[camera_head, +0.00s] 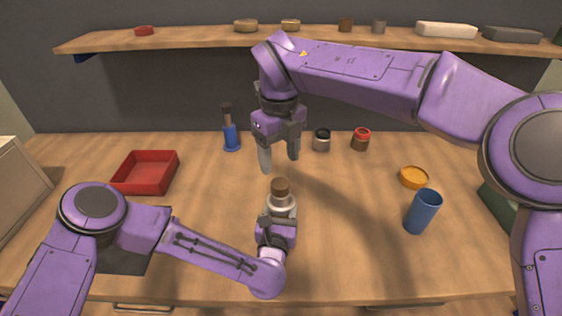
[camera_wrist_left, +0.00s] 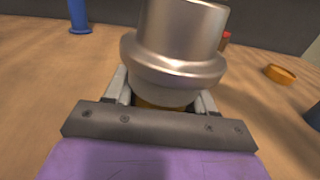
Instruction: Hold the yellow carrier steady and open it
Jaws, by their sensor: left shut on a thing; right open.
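My left gripper (camera_head: 276,224) is shut on the carrier, which stands upright near the table's front middle. In the head view the carrier (camera_head: 281,203) has a silvery shoulder and a brown cap (camera_head: 280,187) on top. In the left wrist view the carrier (camera_wrist_left: 178,50) shows a shiny metal upper part with a flared collar, and a yellow strip shows below it between the fingers. The rest of its body is hidden by the gripper. My right gripper (camera_head: 280,160) is open and empty, pointing down just above the cap and apart from it.
A red tray (camera_head: 145,173) lies left. A blue bottle-like thing (camera_head: 231,137), a dark-lidded jar (camera_head: 321,140) and a red-lidded jar (camera_head: 361,139) stand behind. An orange dish (camera_head: 413,177) and a blue cup (camera_head: 423,211) are right. A shelf (camera_head: 200,39) spans the back.

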